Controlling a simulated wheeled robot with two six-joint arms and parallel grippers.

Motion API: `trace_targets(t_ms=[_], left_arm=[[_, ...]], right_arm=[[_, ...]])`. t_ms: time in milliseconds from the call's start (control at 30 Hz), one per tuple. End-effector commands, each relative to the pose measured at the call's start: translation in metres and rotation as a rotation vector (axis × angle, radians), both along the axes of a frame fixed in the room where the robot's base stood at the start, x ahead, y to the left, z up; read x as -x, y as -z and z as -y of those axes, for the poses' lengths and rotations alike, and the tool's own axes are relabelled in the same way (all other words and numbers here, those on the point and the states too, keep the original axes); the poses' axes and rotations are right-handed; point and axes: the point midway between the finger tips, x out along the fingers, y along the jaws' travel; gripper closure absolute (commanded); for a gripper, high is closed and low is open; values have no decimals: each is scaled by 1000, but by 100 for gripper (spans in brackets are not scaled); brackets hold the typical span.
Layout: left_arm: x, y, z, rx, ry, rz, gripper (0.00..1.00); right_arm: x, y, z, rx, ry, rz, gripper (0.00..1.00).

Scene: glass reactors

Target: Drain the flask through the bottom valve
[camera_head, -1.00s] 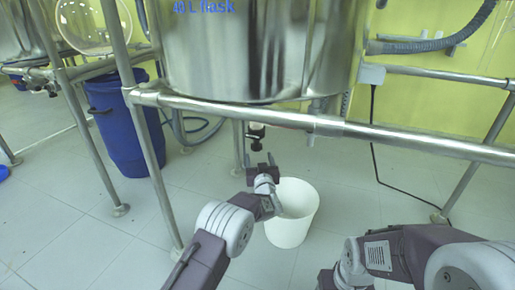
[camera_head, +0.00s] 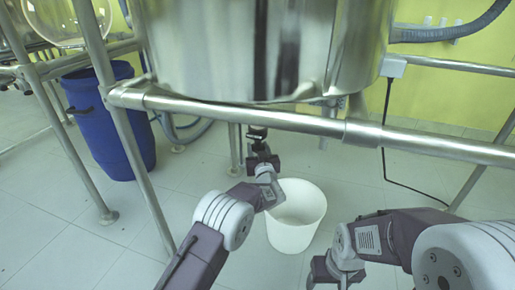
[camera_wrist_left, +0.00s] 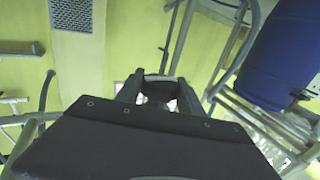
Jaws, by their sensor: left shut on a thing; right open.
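The flask (camera_head: 265,50) is a large shiny metal vessel at the top of the head view, behind a steel rail. The bottom valve (camera_head: 258,132) is a small dark fitting hanging below it, under the rail. My left gripper (camera_head: 261,150) is at the valve, shut on its dark lower part, and partly hides it. In the left wrist view my left fingers (camera_wrist_left: 160,88) close around a dark piece. A white bucket (camera_head: 297,215) stands on the floor below and slightly right of the valve. My right gripper (camera_head: 322,272) is open, low in the head view, apart from the bucket.
The steel rail (camera_head: 235,116) crosses in front of the flask, with frame legs on both sides. A blue barrel (camera_head: 105,125) stands at the left, also seen in the left wrist view (camera_wrist_left: 283,55). A black cable (camera_head: 386,150) hangs at right. Tiled floor around the bucket is open.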

Motion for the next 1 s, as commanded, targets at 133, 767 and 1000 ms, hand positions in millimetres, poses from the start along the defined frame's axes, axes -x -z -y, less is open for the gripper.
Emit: trace_targets(t_ms=[133,767,1000], left_arm=[[0,0,0,0,1,0,96],[0,1,-4,-1,326,-4,96],[-1,-1,-4,0,548,-5,96]], right_arm=[[0,0,0,0,0,0,33],[0,-4,0,0,0,0,33],[0,-16,0,0,0,0,33]])
